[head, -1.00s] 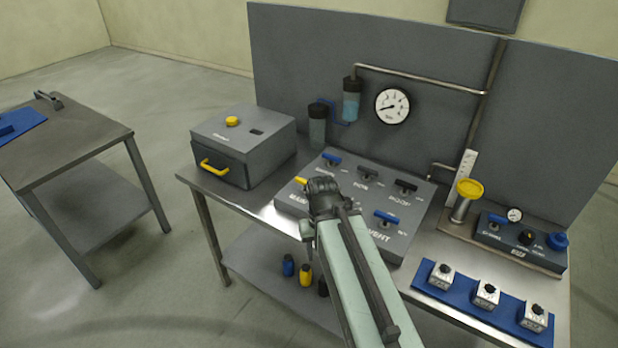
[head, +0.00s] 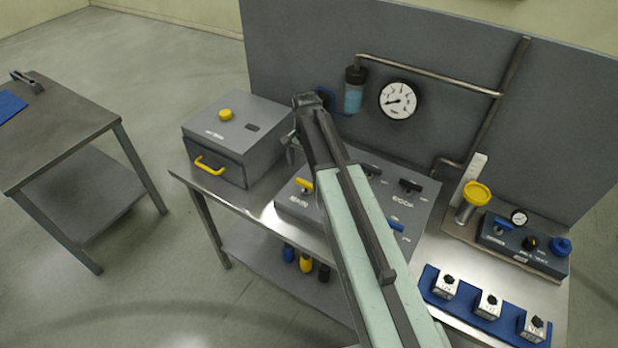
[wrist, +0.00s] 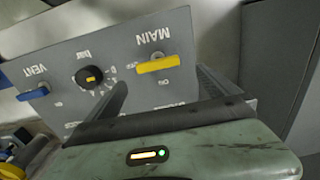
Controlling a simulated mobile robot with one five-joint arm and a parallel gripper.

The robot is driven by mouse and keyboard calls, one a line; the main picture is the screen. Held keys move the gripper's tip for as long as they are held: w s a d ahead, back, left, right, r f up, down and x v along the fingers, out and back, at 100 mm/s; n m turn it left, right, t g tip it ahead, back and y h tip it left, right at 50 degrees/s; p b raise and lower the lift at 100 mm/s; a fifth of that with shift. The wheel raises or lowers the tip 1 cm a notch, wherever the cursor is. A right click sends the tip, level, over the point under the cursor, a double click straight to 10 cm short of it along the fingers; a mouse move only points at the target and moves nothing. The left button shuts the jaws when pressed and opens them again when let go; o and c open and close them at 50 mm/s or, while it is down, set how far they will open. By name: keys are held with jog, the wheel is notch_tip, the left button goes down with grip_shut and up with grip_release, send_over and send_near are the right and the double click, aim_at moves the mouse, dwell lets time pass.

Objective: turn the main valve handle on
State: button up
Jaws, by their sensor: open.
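The main valve handle (head: 304,185) is a yellow bar near the left front of the grey valve panel (head: 290,204), by the MAIN label. In the wrist view the panel appears upside down, and the yellow handle (wrist: 158,65) lies almost level there under the MAIN lettering. My gripper (head: 291,152) is above the panel's left side in the head view, partly hidden by my own arm. In the wrist view its two dark fingers (wrist: 162,78) are spread, one to each side of the handle in the picture. Nothing is between them, and they look apart from the handle.
A grey box (head: 215,140) with a yellow pull stands left of the panel. The wrist view shows a black knob (wrist: 89,76) and a blue VENT handle (wrist: 33,92) beside the main handle. A back wall (head: 440,120) with gauge (head: 398,100) and pipe rises behind.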

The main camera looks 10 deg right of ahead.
aim_at(306, 187)
notch_tip(306, 187, down, 7)
jog(key=b, duration=0.5)
jog(key=shift+d+r, duration=0.15)
jog(key=shift+r, duration=0.05)
jog(key=shift+s+r, duration=0.1)
jog(key=shift+r, duration=0.05)
